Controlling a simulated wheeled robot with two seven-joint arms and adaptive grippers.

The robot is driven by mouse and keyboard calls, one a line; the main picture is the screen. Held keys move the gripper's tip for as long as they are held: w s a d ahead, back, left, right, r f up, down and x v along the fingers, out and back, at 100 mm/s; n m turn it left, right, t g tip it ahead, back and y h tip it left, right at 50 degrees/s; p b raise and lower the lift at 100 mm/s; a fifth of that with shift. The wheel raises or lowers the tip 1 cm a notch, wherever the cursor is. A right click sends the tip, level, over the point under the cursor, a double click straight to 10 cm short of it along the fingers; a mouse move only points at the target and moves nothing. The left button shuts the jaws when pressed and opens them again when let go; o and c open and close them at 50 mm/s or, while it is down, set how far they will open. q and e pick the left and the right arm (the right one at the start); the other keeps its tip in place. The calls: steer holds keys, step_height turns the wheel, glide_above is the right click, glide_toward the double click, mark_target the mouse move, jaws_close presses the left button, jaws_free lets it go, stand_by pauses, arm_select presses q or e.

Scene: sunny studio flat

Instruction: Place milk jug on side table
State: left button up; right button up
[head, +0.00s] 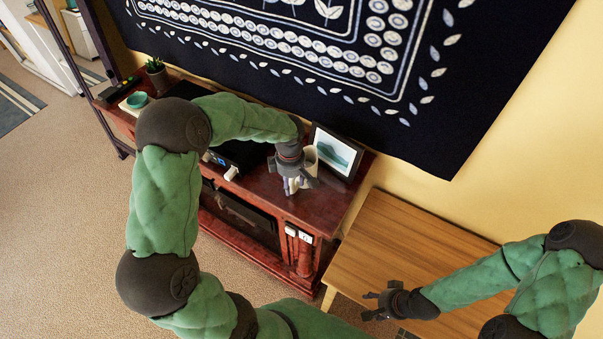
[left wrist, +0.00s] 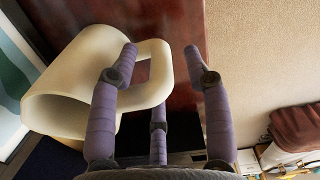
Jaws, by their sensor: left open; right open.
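The cream milk jug (head: 309,157) stands on the red-brown cabinet, partly hidden by my left gripper (head: 299,187). In the left wrist view the jug (left wrist: 62,90) is at the left, with its loop handle (left wrist: 160,95) facing my fingers. My left gripper (left wrist: 160,58) is open, with its fingers spread around the handle area; I cannot tell whether they touch it. The side table (head: 420,235) is a plain wooden table at the right of the cabinet.
A framed picture (head: 337,153) stands right behind the jug. The cabinet (head: 325,208) also bears a black box (head: 240,153), a teal bowl (head: 136,100) and a potted plant (head: 156,72). A dark patterned hanging (head: 480,110) covers the wall. The side table's visible top is mostly clear.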

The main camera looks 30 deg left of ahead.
arm_select(q)
steer(key=shift+f, duration=0.6)
jaws_close()
steer(key=shift+r, duration=0.15)
